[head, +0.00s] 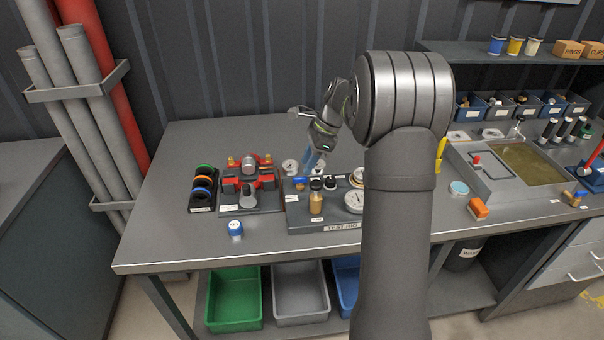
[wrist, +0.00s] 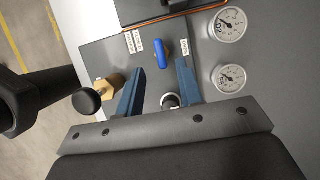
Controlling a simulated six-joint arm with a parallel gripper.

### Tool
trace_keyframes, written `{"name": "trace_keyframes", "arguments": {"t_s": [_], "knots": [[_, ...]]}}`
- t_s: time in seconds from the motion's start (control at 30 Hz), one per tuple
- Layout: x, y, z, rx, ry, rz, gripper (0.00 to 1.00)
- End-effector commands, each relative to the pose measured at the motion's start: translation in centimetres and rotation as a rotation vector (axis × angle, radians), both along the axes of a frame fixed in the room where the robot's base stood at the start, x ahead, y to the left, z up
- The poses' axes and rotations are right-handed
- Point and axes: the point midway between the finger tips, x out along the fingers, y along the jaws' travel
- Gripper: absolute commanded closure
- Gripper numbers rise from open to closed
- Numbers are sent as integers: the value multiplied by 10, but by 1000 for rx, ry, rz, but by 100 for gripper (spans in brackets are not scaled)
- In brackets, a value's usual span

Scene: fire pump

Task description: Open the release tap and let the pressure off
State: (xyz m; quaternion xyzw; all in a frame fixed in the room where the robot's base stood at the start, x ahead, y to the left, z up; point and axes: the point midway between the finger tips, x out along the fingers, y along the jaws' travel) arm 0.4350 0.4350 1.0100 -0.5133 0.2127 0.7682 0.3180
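The release tap seems to be the small blue lever (wrist: 160,53) on the grey test rig plate (wrist: 98,58). In the head view the blue lever (head: 299,183) shows near the rig's left side. My gripper (wrist: 160,69) is open, its two blue fingers apart. In the wrist view the lever lies just beyond the fingertips, between their lines; I cannot tell whether they touch it. In the head view my gripper (head: 314,163) points down over the back of the test rig (head: 340,227). A round dark-topped fitting (wrist: 170,100) shows between the fingers nearer the palm.
Two white gauges (wrist: 230,24) (wrist: 229,77) lie right of the lever in the wrist view. A black knob on brass (wrist: 87,101) stands left. A red pump part (head: 250,168) sits left of the rig. Bare bench (head: 175,235) lies at the front left.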

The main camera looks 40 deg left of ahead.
Motion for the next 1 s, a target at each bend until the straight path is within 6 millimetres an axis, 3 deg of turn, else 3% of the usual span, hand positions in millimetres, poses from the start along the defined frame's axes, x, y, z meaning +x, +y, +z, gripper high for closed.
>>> {"name": "trace_keyframes", "arguments": {"t_s": [0.1, 0.3, 0.67, 0.83, 1.0], "knots": [[-6, 6, -21, -1, 2, 0, 66], [-12, 12, -41, 1, 1, 0, 66], [-13, 13, -46, 1, 0, 0, 66], [-13, 13, -45, 1, 0, 0, 98], [-13, 13, -45, 2, 0, 1, 100]]}}
